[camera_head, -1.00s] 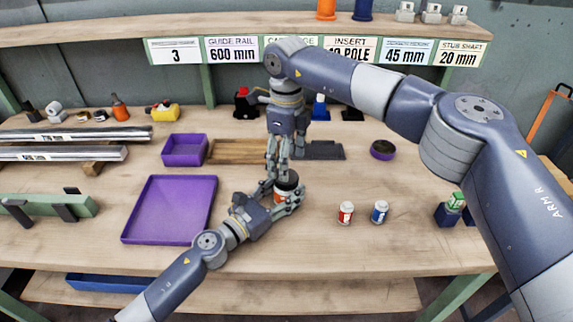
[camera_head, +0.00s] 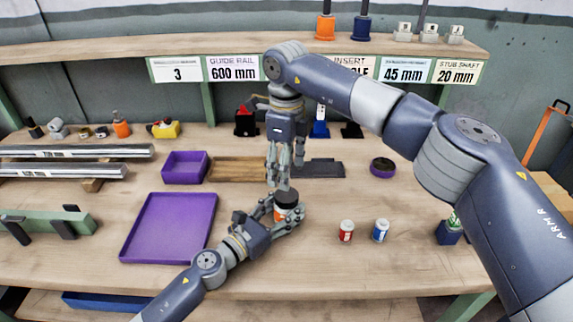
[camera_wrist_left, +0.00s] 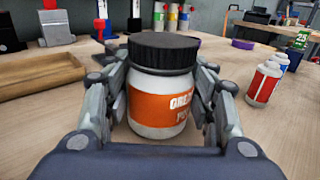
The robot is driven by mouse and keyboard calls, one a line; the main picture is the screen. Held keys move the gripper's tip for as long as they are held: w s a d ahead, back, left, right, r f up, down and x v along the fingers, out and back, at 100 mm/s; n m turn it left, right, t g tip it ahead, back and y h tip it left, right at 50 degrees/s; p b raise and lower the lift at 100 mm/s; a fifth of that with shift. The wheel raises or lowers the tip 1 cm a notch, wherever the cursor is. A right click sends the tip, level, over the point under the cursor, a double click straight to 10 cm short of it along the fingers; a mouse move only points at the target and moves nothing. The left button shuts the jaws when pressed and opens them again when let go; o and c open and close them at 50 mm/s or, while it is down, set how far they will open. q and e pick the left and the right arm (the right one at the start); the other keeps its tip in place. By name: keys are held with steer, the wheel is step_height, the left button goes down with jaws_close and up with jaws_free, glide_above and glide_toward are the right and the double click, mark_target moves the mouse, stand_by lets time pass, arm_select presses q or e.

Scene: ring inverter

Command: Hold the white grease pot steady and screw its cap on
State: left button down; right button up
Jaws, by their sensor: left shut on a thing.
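The white grease pot (camera_wrist_left: 158,118) with an orange label stands upright between the fingers of my left gripper (camera_wrist_left: 160,112), which is shut on it. In the head view, the pot (camera_head: 280,214) and my left gripper (camera_head: 283,212) are at the middle of the bench. The black ribbed cap (camera_wrist_left: 164,50) sits level on top of the pot; its dark top (camera_head: 287,197) also shows in the head view. My right gripper (camera_head: 278,184) points down just above and slightly left of the cap. Its finger opening is unclear.
A purple tray (camera_head: 128,252) lies left of the pot, with a purple bin (camera_head: 184,154) behind it. A red bottle (camera_head: 346,231) and a blue bottle (camera_head: 381,231) stand to the right. A wooden tray (camera_head: 238,177) is behind.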

mark_target(286, 195)
arm_select(q)
steer(key=shift+f, duration=0.1)
arm_select(e)
step_height(286, 195, down, 8)
steer(key=shift+r, duration=0.25)
steer(key=c, duration=1.1)
steer(key=o, duration=1.2)
step_height(286, 195, up, 12)
steer(key=shift+r, duration=0.1)
